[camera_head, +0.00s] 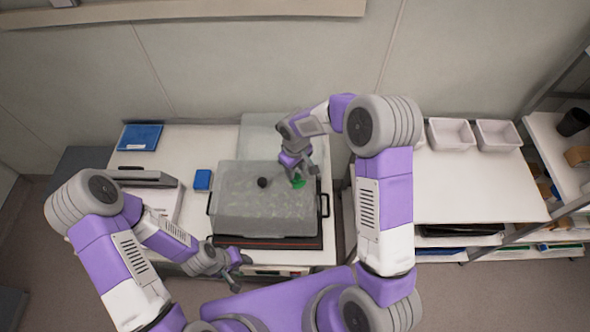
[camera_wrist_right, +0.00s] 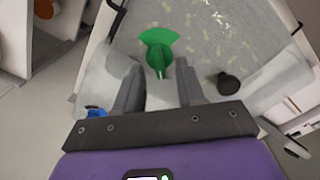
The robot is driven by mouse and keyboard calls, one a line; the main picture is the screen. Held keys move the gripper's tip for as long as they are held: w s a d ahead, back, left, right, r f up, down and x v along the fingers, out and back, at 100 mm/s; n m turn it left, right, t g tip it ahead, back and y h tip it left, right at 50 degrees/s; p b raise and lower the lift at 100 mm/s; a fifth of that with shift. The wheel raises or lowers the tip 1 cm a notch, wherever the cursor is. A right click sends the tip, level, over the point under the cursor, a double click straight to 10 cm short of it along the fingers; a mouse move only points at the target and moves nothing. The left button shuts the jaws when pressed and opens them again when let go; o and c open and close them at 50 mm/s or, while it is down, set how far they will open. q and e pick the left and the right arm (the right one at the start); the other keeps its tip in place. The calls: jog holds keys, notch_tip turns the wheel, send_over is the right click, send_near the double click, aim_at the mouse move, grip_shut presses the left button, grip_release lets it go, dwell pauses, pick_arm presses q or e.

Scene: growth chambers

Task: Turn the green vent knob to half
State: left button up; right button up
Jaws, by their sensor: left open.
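The green vent knob (camera_head: 298,183) sits on the clear lid of the growth chamber (camera_head: 235,205), near its right side. In the right wrist view the knob (camera_wrist_right: 159,50) shows a fan-shaped green plate and a narrow upright grip. My right gripper (camera_head: 304,174) is above the knob and partly hides it in the head view. In the wrist view its two fingers (camera_wrist_right: 158,75) are apart, with the knob's grip just ahead of the gap between them; I cannot tell whether they touch it. My left gripper (camera_head: 241,272) is open and empty at the chamber's front edge.
A black knob (camera_head: 262,183) is on the lid left of the green one. A blue box (camera_head: 203,180) and a blue tray (camera_head: 140,137) lie on the left bench. White bins (camera_head: 450,134) stand on the right table, whose middle is clear.

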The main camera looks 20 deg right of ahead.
jog(key=f, duration=0.2)
jog(key=shift+w+f, duration=0.35)
jog(key=shift+f, duration=0.05)
pick_arm(q)
jog(key=shift+w, duration=0.15)
pick_arm(e)
jog(key=shift+s, duration=0.15)
jog(key=c, duration=0.4)
grip_shut()
pick_arm(q)
jog(key=shift+w, duration=0.1)
jog(key=shift+f, duration=0.1)
